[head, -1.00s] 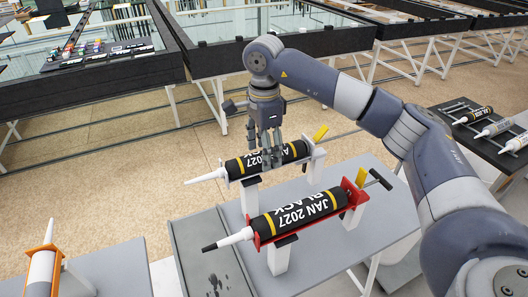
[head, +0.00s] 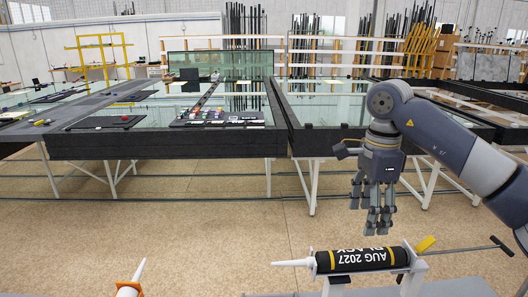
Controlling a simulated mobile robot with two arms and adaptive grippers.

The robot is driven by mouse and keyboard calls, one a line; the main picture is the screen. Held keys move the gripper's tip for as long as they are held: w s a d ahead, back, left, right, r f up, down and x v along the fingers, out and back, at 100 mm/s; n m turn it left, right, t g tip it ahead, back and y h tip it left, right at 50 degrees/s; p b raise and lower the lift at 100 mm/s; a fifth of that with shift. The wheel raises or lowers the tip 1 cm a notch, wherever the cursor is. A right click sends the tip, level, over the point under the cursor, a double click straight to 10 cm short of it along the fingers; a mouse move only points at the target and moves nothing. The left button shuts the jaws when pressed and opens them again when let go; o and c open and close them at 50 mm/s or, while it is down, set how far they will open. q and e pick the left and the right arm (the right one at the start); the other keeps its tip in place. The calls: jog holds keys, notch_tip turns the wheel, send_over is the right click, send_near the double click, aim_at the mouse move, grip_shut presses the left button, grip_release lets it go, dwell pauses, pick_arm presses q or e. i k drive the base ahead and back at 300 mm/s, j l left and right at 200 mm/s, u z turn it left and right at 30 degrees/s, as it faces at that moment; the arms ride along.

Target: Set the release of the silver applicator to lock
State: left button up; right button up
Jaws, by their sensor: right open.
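The silver applicator (head: 411,272) lies near the bottom of the head view. It holds a black cartridge (head: 362,260) marked AUG 2027 BLACK, with a white nozzle pointing left. Its yellow release tab (head: 425,243) sticks up at the rear, tilted to the right. A rod runs right from there to a T-shaped handle (head: 501,245). My right gripper (head: 378,228) hangs fingers down, open and empty, above the cartridge and left of the tab in the picture. A gap shows between fingertips and cartridge. My left gripper is out of view.
The white nozzle and orange front of another applicator (head: 129,288) show at the bottom left. Glass-topped dark tables (head: 160,145) stand behind across the floor. Bare floor (head: 200,225) lies between. My right arm fills the right side.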

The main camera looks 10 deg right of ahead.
aim_at(428, 242)
jog(key=k, duration=1.5)
